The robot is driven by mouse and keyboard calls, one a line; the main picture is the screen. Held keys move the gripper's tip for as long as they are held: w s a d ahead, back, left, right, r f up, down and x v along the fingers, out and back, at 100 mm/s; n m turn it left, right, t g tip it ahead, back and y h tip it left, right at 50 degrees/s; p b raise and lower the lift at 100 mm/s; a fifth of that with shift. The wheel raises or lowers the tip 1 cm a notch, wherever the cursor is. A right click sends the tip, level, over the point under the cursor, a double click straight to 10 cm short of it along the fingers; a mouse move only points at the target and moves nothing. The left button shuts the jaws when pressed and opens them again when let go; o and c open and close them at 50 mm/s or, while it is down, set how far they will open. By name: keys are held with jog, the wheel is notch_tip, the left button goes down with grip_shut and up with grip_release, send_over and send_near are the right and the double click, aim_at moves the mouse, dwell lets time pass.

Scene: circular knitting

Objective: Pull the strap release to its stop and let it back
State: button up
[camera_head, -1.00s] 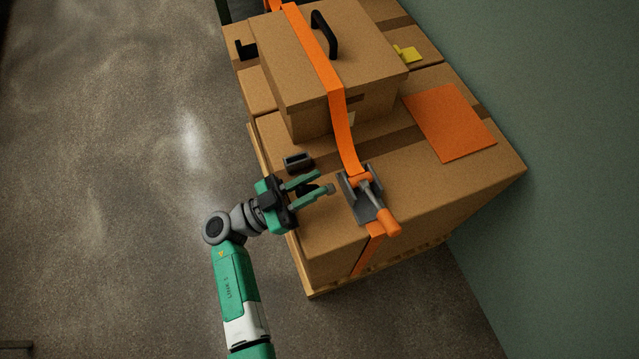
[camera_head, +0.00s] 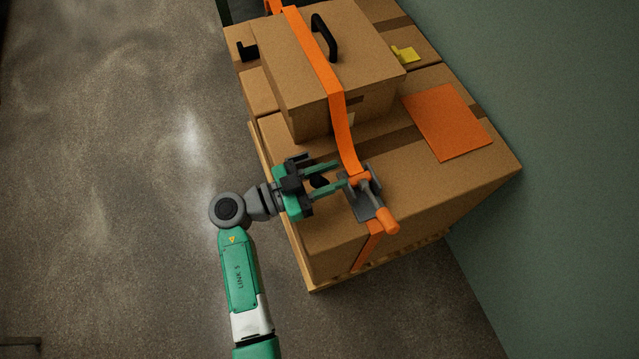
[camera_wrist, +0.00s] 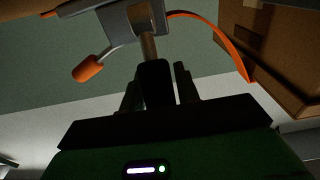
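The strap ratchet (camera_head: 362,203) is a grey metal frame on the front cardboard box, with a lever ending in an orange grip (camera_head: 387,220). An orange piece (camera_head: 359,179) sits at its upper end, where the orange strap (camera_head: 343,135) meets it. My gripper (camera_head: 343,175) is open, its two green fingers apart and pointing right at the ratchet's upper left side. Whether the fingertips touch it, I cannot tell. In the wrist view the ratchet (camera_wrist: 118,22) and orange grip (camera_wrist: 88,69) are ahead of the dark fingers; finger contact is unclear there.
The strap runs over an upper box (camera_head: 300,80) with a black handle (camera_head: 324,37). An orange sheet (camera_head: 447,122) lies on the boxes to the right. A green wall (camera_head: 560,150) stands at right. The floor (camera_head: 110,180) at left is clear.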

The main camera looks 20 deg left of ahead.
jog(key=shift+o, duration=0.3)
jog(key=shift+w+a+f+b, duration=0.3)
jog(key=shift+w+a+b, duration=0.25)
jog(key=shift+b, duration=0.6)
jog(key=o, duration=1.2)
jog(key=shift+w+a+r, duration=0.2)
jog(key=shift+w+a, duration=0.65)
jog(key=shift+a, duration=0.3)
jog(key=shift+c, duration=0.2)
jog(key=shift+o, duration=0.5)
jog(key=shift+a+f, duration=0.1)
jog(key=shift+f, duration=0.2)
